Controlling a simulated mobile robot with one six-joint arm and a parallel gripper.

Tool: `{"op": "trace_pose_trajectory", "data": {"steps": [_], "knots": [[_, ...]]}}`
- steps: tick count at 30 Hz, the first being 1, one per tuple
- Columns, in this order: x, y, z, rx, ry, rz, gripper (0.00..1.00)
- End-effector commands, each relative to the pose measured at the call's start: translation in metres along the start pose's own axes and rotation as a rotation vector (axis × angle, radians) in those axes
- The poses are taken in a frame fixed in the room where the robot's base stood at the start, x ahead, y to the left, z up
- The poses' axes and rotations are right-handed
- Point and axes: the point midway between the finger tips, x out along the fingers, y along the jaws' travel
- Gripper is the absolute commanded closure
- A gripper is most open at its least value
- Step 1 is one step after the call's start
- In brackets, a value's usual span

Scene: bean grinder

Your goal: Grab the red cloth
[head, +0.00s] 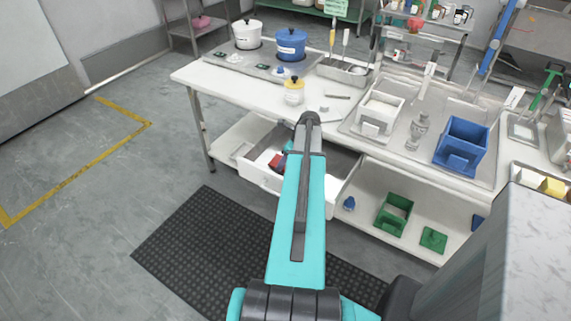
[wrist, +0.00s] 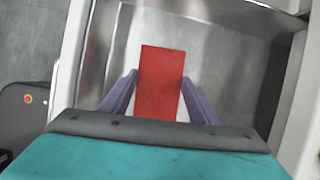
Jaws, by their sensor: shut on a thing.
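The red cloth (wrist: 161,80) is a flat, red, rectangular piece in the middle of the wrist view. The two purple fingers of my gripper (wrist: 160,100) stand on either side of it, and my gripper is shut on it. Below and around the cloth is the light inside of an open drawer (wrist: 225,60). In the head view, the drawer (head: 262,182) is pulled out under the white table. A small red patch (head: 275,161) shows there beside my arm; I cannot tell if it is the cloth.
The lower shelf holds green containers (head: 393,215). The floor at left is clear.

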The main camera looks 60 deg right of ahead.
Motion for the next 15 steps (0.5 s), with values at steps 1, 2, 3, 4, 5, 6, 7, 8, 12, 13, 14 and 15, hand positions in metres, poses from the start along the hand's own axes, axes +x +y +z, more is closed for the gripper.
{"op": "trace_pose_trajectory", "data": {"steps": [1,2,3,4,5,6,7,8,12,13,14,15], "knots": [[-0.005,0.001,0.002,0.0,0.0,-0.001,0.66],[-0.008,0.0,0.003,0.0,0.0,-0.001,0.66],[-0.013,0.0,0.005,0.0,-0.001,-0.002,0.66],[-0.017,0.0,0.007,-0.001,-0.001,-0.002,0.66],[-0.02,0.0,0.008,-0.001,-0.001,-0.002,0.66],[-0.025,0.0,0.01,-0.001,0.0,-0.001,0.66],[-0.029,0.0,0.012,-0.001,-0.001,-0.002,0.66],[-0.033,0.0,0.014,-0.001,-0.001,-0.003,0.66],[-0.049,0.0,0.02,-0.001,-0.001,-0.002,0.66],[-0.052,0.0,0.021,0.0,-0.001,-0.002,0.66],[-0.055,0.0,0.023,0.0,0.0,-0.001,0.66],[-0.058,0.0,0.024,0.0,0.0,0.0,0.66]]}}
